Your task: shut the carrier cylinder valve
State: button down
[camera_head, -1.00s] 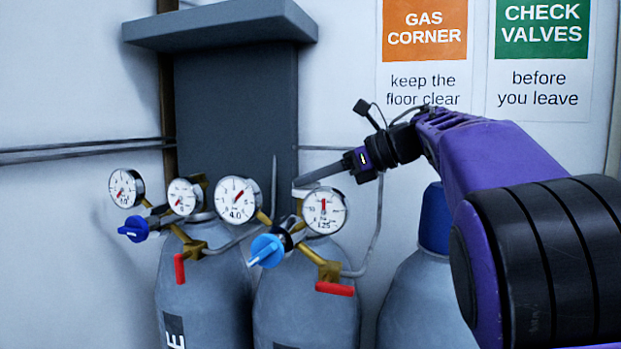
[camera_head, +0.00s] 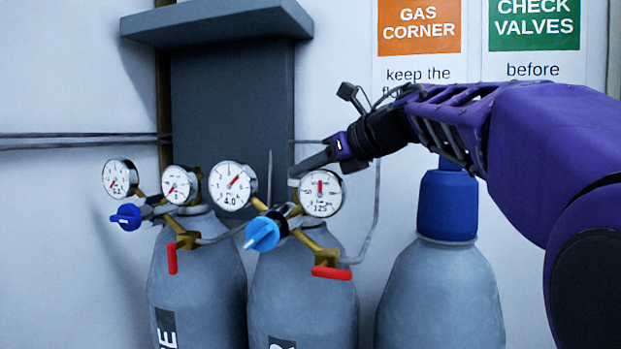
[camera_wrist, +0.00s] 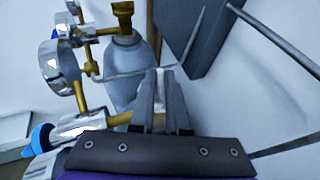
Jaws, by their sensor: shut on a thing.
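The middle grey cylinder (camera_head: 302,298) carries a regulator with two round gauges, a light blue knob (camera_head: 262,233) and a red lever (camera_head: 331,272). My gripper (camera_head: 296,178) reaches from the right to the top of this cylinder, behind its right gauge (camera_head: 321,193). In the wrist view my gripper (camera_wrist: 161,75) has its grey fingers close together beside a brass connection (camera_wrist: 118,119). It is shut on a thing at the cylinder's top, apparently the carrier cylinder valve. The valve itself is hidden by the fingers and gauge, and the cylinder's label is cut off.
A left grey cylinder (camera_head: 196,280) has its own gauges, a dark blue knob (camera_head: 127,217) and a red lever (camera_head: 172,259). A third cylinder (camera_head: 440,300) with a blue cap (camera_head: 447,205) stands at the right. A dark wall panel (camera_head: 232,110) is behind, and thin pipes run nearby.

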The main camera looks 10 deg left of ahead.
jog(key=shift+s+a+r+m+t+h+p, duration=0.1)
jog(key=shift+s+r+m+t+h+p, duration=0.05)
jog(key=shift+m+t+h+p, duration=0.85)
jog(key=shift+m, duration=0.3)
jog(key=shift+m+t, duration=0.3)
jog(key=shift+t, duration=0.1)
jog(key=c, duration=0.9)
grip_release()
